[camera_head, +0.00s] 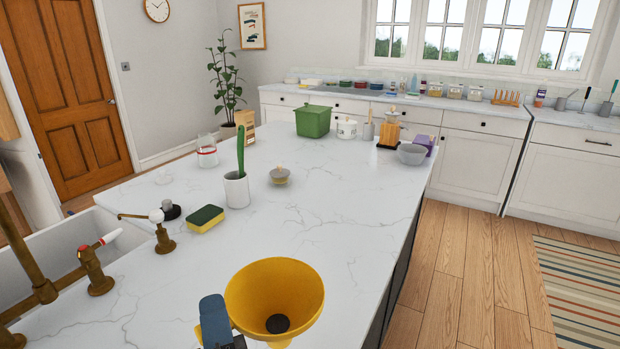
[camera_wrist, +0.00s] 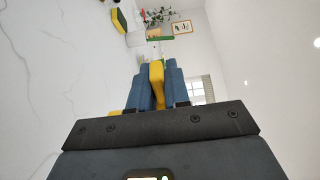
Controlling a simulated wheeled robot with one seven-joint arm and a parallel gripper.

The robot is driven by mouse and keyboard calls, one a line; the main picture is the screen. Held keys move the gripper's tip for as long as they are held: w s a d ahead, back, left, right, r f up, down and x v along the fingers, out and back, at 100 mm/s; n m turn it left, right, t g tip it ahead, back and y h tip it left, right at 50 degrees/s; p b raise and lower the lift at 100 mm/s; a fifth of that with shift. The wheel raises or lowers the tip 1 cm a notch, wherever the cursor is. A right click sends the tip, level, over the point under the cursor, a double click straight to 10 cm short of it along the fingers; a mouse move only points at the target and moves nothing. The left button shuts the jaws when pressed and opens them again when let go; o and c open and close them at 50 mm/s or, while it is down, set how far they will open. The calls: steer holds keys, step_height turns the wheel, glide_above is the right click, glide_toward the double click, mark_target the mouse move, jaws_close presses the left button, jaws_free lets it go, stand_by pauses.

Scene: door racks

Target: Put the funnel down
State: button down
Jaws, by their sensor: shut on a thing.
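The yellow funnel (camera_head: 262,287) is at the bottom middle of the head view, its wide mouth facing up and a dark hole at its centre. My gripper (camera_head: 214,325) is at the funnel's left side, shut on it. In the wrist view the two blue fingers (camera_wrist: 158,88) close on a thin yellow part of the funnel (camera_wrist: 157,75). The funnel appears over the white marble counter (camera_head: 190,290) near its right edge. Its underside is hidden, so I cannot tell whether it touches the counter.
A yellow-green sponge (camera_head: 206,219), a white cup with a green brush (camera_head: 237,190) and a small bowl (camera_head: 280,176) stand farther back. A sink (camera_head: 60,255) with brass taps is at the left. The counter between sponge and funnel is clear. A green box (camera_head: 313,121) stands at the far end.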

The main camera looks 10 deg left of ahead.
mark_target(309, 318)
steer(key=w+d+f+m+t+h, duration=0.1)
steer(key=w+d+f+h, duration=0.1)
steer(key=w+d+f, duration=0.3)
steer(key=w+d+f+m+h, duration=0.1)
steer(key=d+f, duration=0.1)
steer(key=d, duration=0.5)
steer(key=w+d+f+m+t+h, duration=0.1)
steer(key=w+d+f+h, duration=0.2)
steer(key=d, duration=0.4)
steer(key=d+f+m+h, duration=0.1)
steer(key=d+f, duration=0.4)
steer(key=d, duration=0.3)
steer(key=s+d+f+m+h, duration=0.1)
steer(key=d+f+m+h, duration=0.1)
steer(key=d+f, duration=0.3)
steer(key=shift+d+f, duration=0.3)
steer(key=shift+d, duration=1.35)
steer(key=shift+s, duration=0.1)
